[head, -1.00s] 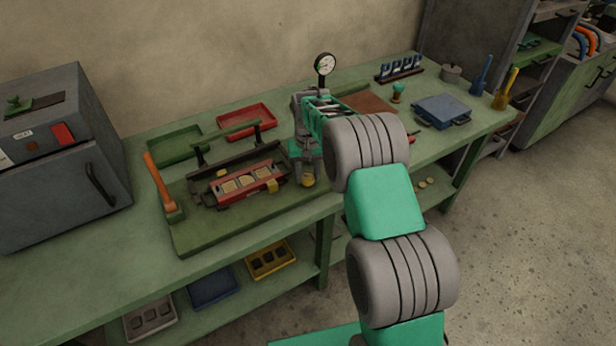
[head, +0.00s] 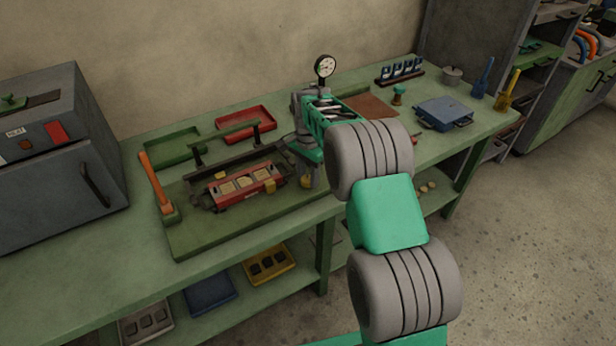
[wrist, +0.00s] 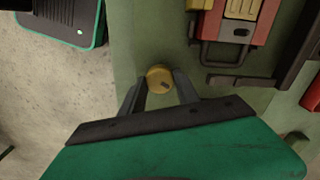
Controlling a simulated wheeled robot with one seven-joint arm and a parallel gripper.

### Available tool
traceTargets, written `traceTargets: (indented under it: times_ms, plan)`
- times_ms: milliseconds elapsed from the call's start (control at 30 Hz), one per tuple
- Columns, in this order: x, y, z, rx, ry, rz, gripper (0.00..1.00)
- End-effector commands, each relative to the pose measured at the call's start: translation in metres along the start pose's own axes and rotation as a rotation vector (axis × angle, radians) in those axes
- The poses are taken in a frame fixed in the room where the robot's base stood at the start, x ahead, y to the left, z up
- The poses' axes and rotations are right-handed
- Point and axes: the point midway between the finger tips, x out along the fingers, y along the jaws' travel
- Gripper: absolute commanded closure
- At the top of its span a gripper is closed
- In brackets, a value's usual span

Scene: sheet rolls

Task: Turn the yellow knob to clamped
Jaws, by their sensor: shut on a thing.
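The yellow knob (wrist: 160,78) is a small round knob on the green board (head: 200,236), at its right front. It has a dark mark toward its lower right in the wrist view. My gripper (wrist: 160,80) is shut on the knob, with one finger on either side. In the head view my gripper (head: 309,178) comes down over the knob (head: 305,182) and hides part of it. I cannot read any clamped marking. A red fixture with pale pieces (head: 245,184) sits on the board left of the knob and also shows in the wrist view (wrist: 236,32).
A dial gauge (head: 325,67) rises behind my gripper. Green (head: 172,147) and red (head: 243,121) trays lie behind the board. A grey cabinet (head: 60,178) is at the left, and a blue case (head: 445,112) at the right.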

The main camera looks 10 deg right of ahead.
Motion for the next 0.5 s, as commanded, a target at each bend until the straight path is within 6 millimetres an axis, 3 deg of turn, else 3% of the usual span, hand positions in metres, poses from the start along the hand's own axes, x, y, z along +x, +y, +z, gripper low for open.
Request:
traceTargets:
  times_ms: [500]
  plan:
    - [-0.0008, -0.0004, -0.0003, 0.277, 0.001, -0.002, 1.00]
